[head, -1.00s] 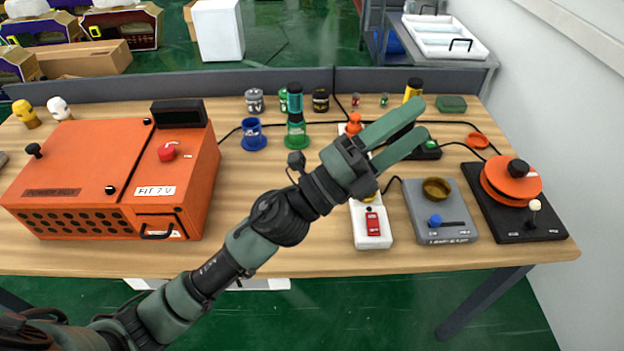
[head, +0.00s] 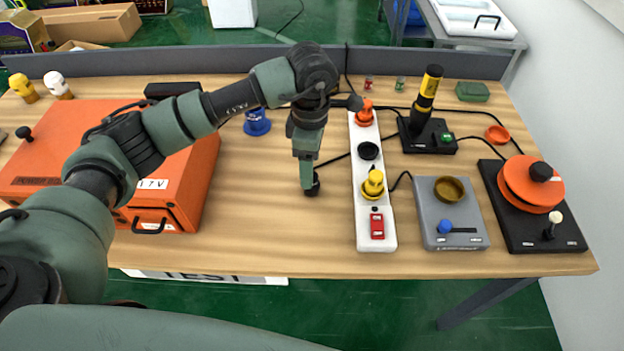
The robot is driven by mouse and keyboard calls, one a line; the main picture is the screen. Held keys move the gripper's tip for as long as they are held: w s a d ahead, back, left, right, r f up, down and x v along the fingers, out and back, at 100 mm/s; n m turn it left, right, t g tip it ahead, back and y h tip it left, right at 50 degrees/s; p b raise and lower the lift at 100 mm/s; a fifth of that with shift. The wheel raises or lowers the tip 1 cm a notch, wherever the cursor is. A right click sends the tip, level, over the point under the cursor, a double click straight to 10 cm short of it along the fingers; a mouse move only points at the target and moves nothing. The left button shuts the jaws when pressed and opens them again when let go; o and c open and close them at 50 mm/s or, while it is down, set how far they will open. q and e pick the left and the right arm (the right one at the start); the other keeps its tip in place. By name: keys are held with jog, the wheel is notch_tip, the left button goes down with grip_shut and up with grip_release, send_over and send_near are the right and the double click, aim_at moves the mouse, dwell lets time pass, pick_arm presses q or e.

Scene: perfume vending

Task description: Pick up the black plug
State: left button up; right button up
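The black plug (head: 313,189) is on the wooden table at the tip of my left gripper, left of the white power strip (head: 376,235). Only its dark lower part shows. A thin black cord runs from near it up and right toward the strip. My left gripper (head: 307,184) points straight down over the plug, its fingers seen edge-on. I cannot tell whether they are open or shut on it. The strip holds an orange plug (head: 364,113) and a yellow plug (head: 373,184), with an empty-looking black socket (head: 368,151) between them. My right gripper is not in view.
An orange box (head: 205,185) stands at left, partly behind my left arm. Right of the strip are a grey device (head: 430,215), a black base with a black-yellow tool (head: 427,92), and an orange disc device (head: 528,185). Table between box and strip is mostly clear.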

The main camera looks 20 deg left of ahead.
pick_arm(q)
notch_tip(320, 180, down, 5)
jog(key=shift+d+r+p, duration=0.1)
jog(key=shift+r+p, duration=0.05)
jog(key=shift+p, duration=0.95)
jog(key=shift+f, duration=0.4)
grip_shut()
jog(key=shift+w+r, duration=0.1)
jog(key=shift+r, duration=0.45)
notch_tip(320, 180, up, 19)
jog(key=b, duration=0.4)
